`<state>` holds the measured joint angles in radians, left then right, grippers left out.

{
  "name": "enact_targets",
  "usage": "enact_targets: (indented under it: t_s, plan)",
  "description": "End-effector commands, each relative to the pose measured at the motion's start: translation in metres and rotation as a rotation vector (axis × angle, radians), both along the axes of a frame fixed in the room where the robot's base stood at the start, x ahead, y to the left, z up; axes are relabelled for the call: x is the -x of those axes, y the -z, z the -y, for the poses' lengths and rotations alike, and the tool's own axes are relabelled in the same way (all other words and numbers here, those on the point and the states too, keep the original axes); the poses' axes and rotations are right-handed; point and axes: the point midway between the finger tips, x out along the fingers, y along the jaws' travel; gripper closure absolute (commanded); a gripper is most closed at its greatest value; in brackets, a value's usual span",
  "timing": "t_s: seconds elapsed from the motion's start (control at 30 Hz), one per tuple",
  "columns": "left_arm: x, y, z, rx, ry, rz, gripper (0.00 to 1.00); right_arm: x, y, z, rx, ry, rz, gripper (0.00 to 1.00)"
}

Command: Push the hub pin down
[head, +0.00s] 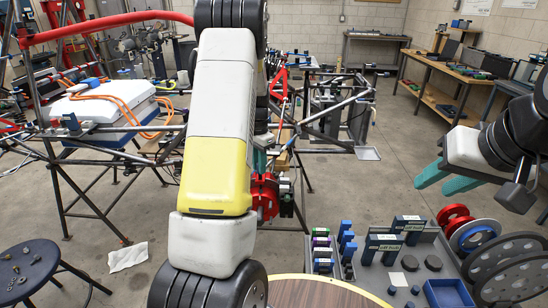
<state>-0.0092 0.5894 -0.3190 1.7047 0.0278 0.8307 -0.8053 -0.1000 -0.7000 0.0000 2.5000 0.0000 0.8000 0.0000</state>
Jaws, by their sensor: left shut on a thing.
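My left arm fills the middle of the head view and hides most of my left gripper (259,160). Only a bit of teal finger shows beside the forearm. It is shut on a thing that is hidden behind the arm. A red part with dark fittings (266,197), at the tube chassis, shows just right of and below that finger. I cannot make out the hub pin. The tube chassis (100,134) spreads behind my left arm. My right gripper (446,180) hangs at the right, its two teal fingers apart and empty, clear of the chassis.
A wooden round top (320,292) is at the bottom. A stool (30,268) stands lower left. A workbench (440,68) is behind. Floor is free right of centre.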

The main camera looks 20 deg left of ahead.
Motion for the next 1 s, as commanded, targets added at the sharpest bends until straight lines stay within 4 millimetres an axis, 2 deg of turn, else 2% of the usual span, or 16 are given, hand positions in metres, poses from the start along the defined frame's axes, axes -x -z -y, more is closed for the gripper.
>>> enact_targets:
  t_s: [0.33, 0.57, 0.8, 0.83, 0.93, 1.0]
  plan:
    - [0.000, 0.001, 0.000, 0.000, 0.000, 0.000, 1.00, 0.000, 0.000, 0.000, 0.000, 0.000, 0.000, 0.64]
    - [0.000, 0.025, 0.000, 0.000, 0.000, 0.000, 1.00, 0.000, 0.000, 0.000, 0.000, 0.000, 0.000, 0.64]
    - [0.000, 0.027, 0.000, -0.001, 0.000, -0.001, 1.00, 0.000, 0.000, 0.000, 0.000, 0.000, 0.000, 0.64]
    - [0.000, 0.027, 0.000, -0.001, 0.000, -0.001, 0.75, 0.000, 0.000, 0.000, 0.000, 0.000, 0.000, 0.64]
    - [0.001, 0.027, 0.000, 0.000, 0.000, -0.002, 0.57, 0.000, 0.000, 0.000, 0.000, 0.000, 0.000, 0.64]
    - [0.001, 0.027, 0.000, 0.000, 0.000, -0.002, 0.57, 0.000, 0.000, 0.000, 0.000, 0.000, 0.000, 0.64]
